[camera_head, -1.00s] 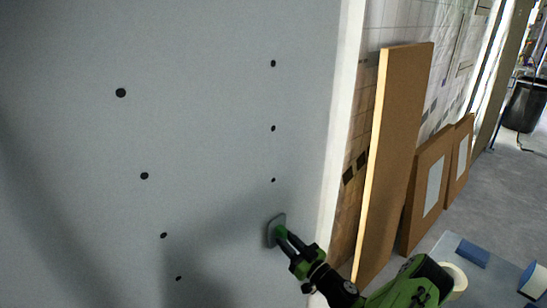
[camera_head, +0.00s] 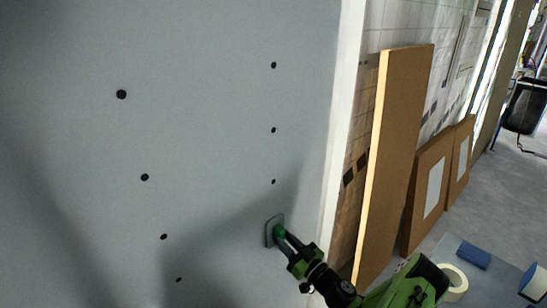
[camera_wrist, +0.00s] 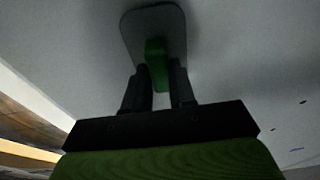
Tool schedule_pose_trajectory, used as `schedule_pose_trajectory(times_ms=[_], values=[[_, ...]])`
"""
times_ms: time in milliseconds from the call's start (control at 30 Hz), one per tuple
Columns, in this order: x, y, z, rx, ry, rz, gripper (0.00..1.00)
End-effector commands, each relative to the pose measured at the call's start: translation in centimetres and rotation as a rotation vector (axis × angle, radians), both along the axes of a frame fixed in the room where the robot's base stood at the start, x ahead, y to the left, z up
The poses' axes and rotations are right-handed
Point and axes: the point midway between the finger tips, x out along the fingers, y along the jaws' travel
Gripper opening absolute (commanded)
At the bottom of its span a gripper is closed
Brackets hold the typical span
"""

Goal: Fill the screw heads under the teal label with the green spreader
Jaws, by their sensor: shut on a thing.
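My gripper (camera_head: 283,234) is shut on the green handle of the spreader (camera_head: 273,231), low on the right part of the grey wall panel (camera_head: 210,110). The spreader's grey plate lies at or very near the panel face; I cannot tell if it touches. In the wrist view the green spreader (camera_wrist: 155,55) sits between both fingers. Dark screw heads run in two columns: a left one with a screw head (camera_head: 121,94) at its top, and a right one with a screw head (camera_head: 273,182) just above the spreader. No teal label shows; anything behind the plate is hidden.
A white strip (camera_head: 340,130) edges the panel on the right. Brown boards (camera_head: 395,150) lean beyond it. A tape roll (camera_head: 455,283) and a blue block (camera_head: 474,256) lie on a grey surface (camera_head: 447,245) at the lower right.

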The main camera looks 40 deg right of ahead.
Motion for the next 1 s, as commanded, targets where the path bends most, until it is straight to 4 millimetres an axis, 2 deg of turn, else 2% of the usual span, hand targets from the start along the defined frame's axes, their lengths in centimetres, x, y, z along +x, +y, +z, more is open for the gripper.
schedule_pose_trajectory(times_ms=[667, 767, 1000], values=[[0.6, 0.0, 0.1, 0.0, -0.002, 0.0, 0.0], [0.6, 0.0, 0.9, -0.001, -0.002, 0.0, 0.0], [0.5, 0.0, 4.5, -0.001, -0.003, 0.0, 0.0]])
